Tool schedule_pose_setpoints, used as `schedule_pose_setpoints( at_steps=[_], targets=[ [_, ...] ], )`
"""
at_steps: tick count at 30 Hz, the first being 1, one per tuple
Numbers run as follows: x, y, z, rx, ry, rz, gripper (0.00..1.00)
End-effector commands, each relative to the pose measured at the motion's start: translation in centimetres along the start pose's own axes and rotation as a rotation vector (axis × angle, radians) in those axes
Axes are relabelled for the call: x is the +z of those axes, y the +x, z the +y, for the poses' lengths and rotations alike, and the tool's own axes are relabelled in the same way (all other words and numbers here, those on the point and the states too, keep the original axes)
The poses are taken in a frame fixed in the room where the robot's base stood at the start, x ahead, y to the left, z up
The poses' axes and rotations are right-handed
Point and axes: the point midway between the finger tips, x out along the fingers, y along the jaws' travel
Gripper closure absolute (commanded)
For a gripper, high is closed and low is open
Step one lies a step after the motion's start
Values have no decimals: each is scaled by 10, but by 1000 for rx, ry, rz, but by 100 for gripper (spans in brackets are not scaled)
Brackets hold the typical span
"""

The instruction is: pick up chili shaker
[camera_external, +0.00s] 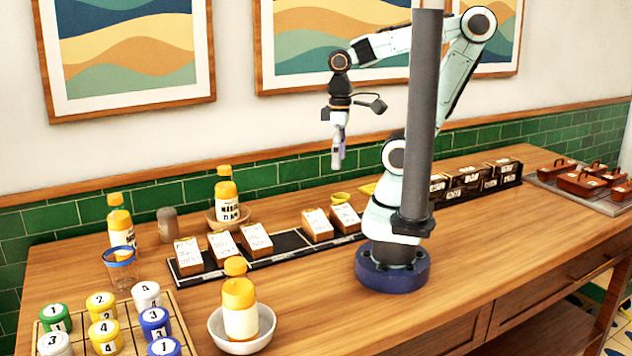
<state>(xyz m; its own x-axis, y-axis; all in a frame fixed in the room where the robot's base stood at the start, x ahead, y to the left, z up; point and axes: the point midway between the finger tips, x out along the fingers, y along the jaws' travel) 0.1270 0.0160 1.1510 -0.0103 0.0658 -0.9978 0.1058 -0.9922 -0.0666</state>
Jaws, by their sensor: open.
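A small grey-brown shaker (168,226) stands upright at the back left of the wooden table, between two yellow-capped bottles. It may be the chili shaker, but no label on it can be read. My gripper (337,163) hangs in the air with its fingers pointing down, above and behind the long black tray and well to the right of the shaker. It is open, apart from everything, and nothing shows between its fingers.
Yellow-capped bottles stand at left (121,232), in a wooden bowl (228,220) and in a white bowl (242,338). A blue-rimmed glass (121,270) and numbered jars (104,336) are nearby. A black tray (280,248) holds labelled blocks. Table front right is clear.

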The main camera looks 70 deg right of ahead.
Motion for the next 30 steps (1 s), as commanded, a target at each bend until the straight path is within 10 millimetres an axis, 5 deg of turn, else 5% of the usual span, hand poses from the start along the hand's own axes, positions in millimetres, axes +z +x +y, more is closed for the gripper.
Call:
schedule_pose_setpoints(
  at_steps=[10, 13, 17, 23, 27, 30],
  targets=[
    [-2, 0, 0, 0, -4, 10, 12],
    [-22, -8, 1, 6, -9, 103, 12],
    [-84, -52, 6, 28, -14, 331, 12],
    [-205, -104, 18, 57, -16, 555, 12],
    [-293, -107, 30, 74, -15, 641, 12],
    [-356, -84, 38, 82, -13, 669, 12]
  ],
)
